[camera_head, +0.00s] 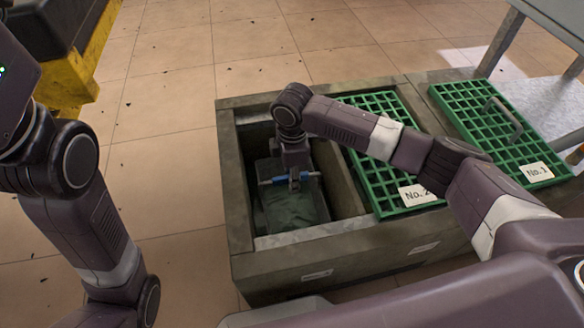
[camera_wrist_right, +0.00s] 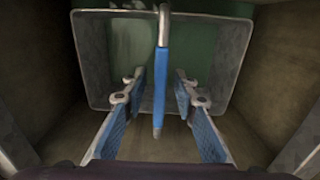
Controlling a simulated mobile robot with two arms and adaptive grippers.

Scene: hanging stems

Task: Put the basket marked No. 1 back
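A grey basket (camera_head: 322,206) with a blue-gripped handle sits down inside the open left compartment of a stone-walled box (camera_head: 240,222). Something dark green shows inside the basket. No number on the basket is readable. My right gripper (camera_head: 293,182) reaches down into this compartment at the handle. In the right wrist view, the blue handle grip (camera_wrist_right: 160,80) stands between the two open fingers of my right gripper (camera_wrist_right: 157,88), with a gap on each side. The basket's rim (camera_wrist_right: 88,62) shows behind it. My left arm comes in from the left, but its gripper is out of view.
A green grid cover marked No. 2 (camera_head: 371,168) lies over the compartment to the right. A green grid cover marked No. 1 (camera_head: 486,110), with a grey handle, lies further right. A yellow and dark object (camera_head: 72,80) stands at upper left. Tiled floor (camera_head: 170,130) is open at left.

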